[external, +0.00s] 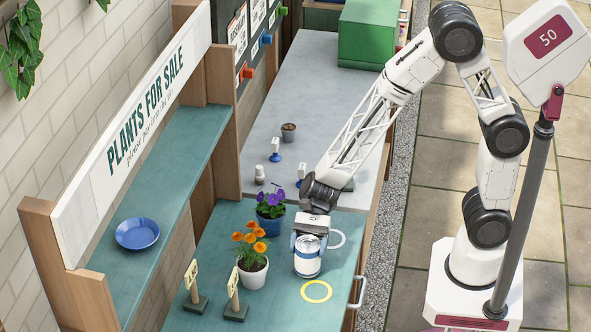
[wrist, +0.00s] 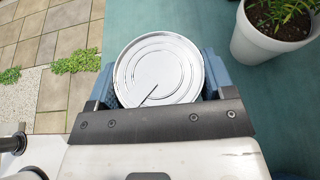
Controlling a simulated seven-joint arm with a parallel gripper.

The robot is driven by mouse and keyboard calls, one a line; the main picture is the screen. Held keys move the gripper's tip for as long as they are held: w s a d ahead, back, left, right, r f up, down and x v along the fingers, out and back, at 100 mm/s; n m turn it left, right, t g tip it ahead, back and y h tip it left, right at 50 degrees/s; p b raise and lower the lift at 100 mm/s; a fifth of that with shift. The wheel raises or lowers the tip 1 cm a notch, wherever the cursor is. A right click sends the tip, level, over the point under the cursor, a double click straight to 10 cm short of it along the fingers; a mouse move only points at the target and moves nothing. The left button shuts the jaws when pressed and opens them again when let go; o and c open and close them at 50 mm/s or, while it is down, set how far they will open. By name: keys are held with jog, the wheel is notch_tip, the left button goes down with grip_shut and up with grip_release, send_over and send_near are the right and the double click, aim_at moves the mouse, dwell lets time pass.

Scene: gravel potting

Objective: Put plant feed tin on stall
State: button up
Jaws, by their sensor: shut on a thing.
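The plant feed tin (external: 307,264) is a white and blue can with a silver lid. My gripper (external: 309,243) points down and is shut on it from above. In the wrist view the tin's round silver lid (wrist: 159,70) sits between the two blue finger pads. The tin is upright over the teal stall counter (external: 215,245), behind and left of a yellow ring (external: 316,291) on that counter. I cannot tell whether its base touches the counter. The stall has a sign (external: 140,105) and a raised teal shelf (external: 165,185).
An orange-flowered white pot (external: 252,275) stands close left of the tin, and a purple-flowered blue pot (external: 270,222) behind it. Two label stands (external: 235,300) are at front left. A blue dish (external: 137,233) is on the shelf. The counter around the yellow ring is clear.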

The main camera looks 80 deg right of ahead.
jog(key=shift+f, duration=0.55)
jog(key=shift+f, duration=0.1)
jog(key=o, duration=1.1)
jog(key=shift+v, duration=6.05)
